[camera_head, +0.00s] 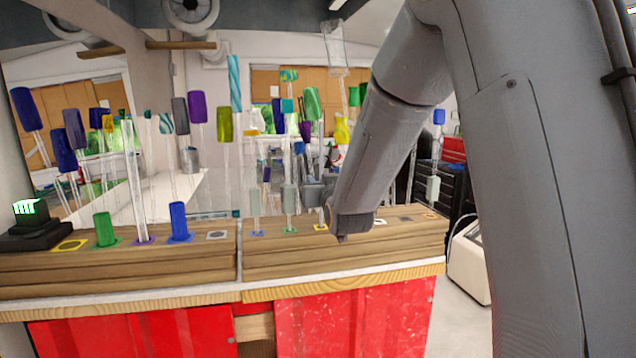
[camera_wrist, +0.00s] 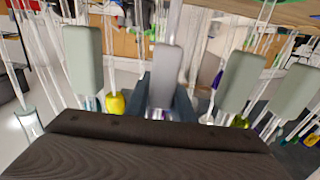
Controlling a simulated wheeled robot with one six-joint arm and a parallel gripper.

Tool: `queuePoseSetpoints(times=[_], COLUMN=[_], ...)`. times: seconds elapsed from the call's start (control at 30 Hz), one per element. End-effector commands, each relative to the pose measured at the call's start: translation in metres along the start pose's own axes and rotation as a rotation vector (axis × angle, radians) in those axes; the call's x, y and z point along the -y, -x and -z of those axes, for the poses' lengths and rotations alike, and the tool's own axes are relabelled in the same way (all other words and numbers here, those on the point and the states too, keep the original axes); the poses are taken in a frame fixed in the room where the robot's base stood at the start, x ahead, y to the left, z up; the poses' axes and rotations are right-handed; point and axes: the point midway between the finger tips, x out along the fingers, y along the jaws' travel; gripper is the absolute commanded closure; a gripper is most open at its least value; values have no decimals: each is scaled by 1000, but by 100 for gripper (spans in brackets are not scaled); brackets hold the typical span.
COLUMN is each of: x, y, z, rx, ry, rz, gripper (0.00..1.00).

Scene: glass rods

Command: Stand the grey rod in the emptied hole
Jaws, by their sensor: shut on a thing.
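My gripper (camera_wrist: 163,97) is shut on the grey rod (camera_wrist: 166,68), whose grey end part stands between the two fingers in the wrist view. In the head view my gripper (camera_head: 313,192) is above the right half of the wooden rack (camera_head: 340,250), partly behind my arm. The held rod is hard to tell from the rods around it there, and its lower end is not clear. Bare marked places show on the rack: a white one (camera_head: 217,235) left of the joint, a yellow one (camera_head: 70,245) at far left, and several at right. I cannot tell which is the emptied hole.
Many clear rods with coloured ends crowd behind the rack. A green rod (camera_head: 105,230) and a blue rod (camera_head: 180,222) stand in its left half. Several grey-green ends (camera_wrist: 243,80) flank my gripper in the wrist view. A dark device (camera_head: 38,228) sits at far left.

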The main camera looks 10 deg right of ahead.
Motion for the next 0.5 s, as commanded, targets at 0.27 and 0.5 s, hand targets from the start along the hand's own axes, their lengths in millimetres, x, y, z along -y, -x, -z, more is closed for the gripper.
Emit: queuePoseSetpoints(times=[0.27,0.5], x=[0,0], y=[0,0], z=[-2,-5], rx=[0,0], ry=[0,0], rz=[0,0], gripper=[100,100])
